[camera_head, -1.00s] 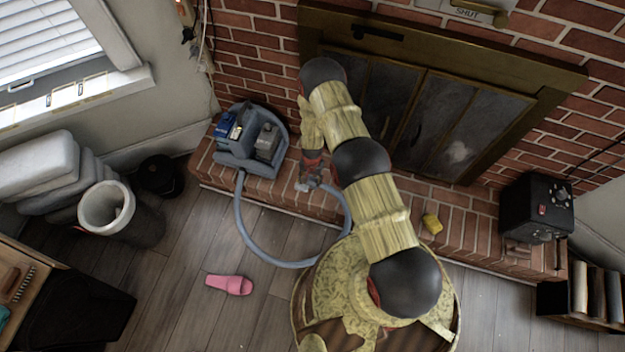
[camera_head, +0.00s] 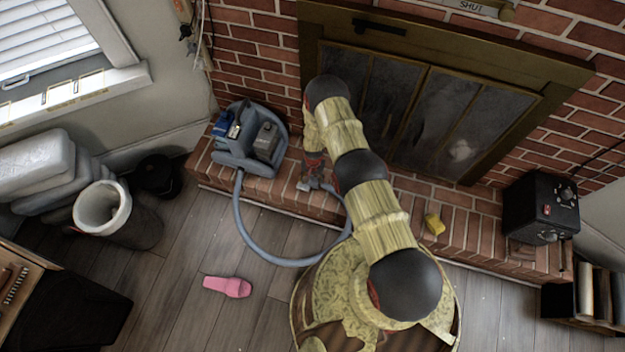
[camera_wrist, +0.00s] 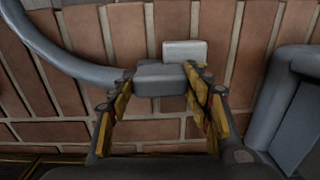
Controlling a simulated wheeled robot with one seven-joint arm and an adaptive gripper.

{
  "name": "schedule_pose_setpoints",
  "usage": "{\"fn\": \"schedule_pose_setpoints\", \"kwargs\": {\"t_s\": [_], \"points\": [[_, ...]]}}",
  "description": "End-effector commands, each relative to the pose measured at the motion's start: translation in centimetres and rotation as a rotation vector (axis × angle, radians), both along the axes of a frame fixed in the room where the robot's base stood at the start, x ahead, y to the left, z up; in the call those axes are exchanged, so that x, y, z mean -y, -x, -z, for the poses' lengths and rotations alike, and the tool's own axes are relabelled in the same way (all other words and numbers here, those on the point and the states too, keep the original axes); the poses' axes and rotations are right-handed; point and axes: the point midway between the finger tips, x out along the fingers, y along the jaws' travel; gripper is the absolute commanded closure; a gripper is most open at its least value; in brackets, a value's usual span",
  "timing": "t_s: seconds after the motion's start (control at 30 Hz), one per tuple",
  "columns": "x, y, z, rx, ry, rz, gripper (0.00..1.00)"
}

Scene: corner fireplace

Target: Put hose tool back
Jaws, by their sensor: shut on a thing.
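The hose tool (camera_wrist: 160,80) is a grey, blocky nozzle at the end of a thick grey hose (camera_wrist: 60,50). My gripper (camera_wrist: 158,88) is shut on it, one yellow-and-black finger on each side, above the brick hearth. In the head view my gripper (camera_head: 312,178) is small and partly hidden by my arm, with the tool's pale end (camera_head: 304,186) showing below it. The hose loops over the floor to the blue-grey cleaner machine (camera_head: 232,158) on the hearth, left of my gripper. The machine's side (camera_wrist: 290,110) shows at the right of the wrist view.
The brick hearth (camera_head: 460,220) carries a yellow sponge (camera_head: 434,223) and a black box (camera_head: 538,208) at right. A pink slipper (camera_head: 228,286) lies on the floor. A bin (camera_head: 112,212) and stacked cushions (camera_head: 45,175) stand at left. The glass-fronted fireplace (camera_head: 420,115) is behind my arm.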

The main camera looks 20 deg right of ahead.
Motion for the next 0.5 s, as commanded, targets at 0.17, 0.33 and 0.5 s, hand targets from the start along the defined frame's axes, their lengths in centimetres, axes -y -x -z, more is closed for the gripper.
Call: {"fn": "schedule_pose_setpoints", "kwargs": {"t_s": [0.17, 0.33, 0.5], "points": [[-0.01, 0.03, 0.25, 0.000, 0.000, 0.000, 0.45], [-0.01, 0.02, 0.23, 0.000, 0.000, 0.000, 0.36], [-0.01, 0.02, 0.23, 0.000, 0.000, 0.000, 0.32]]}}
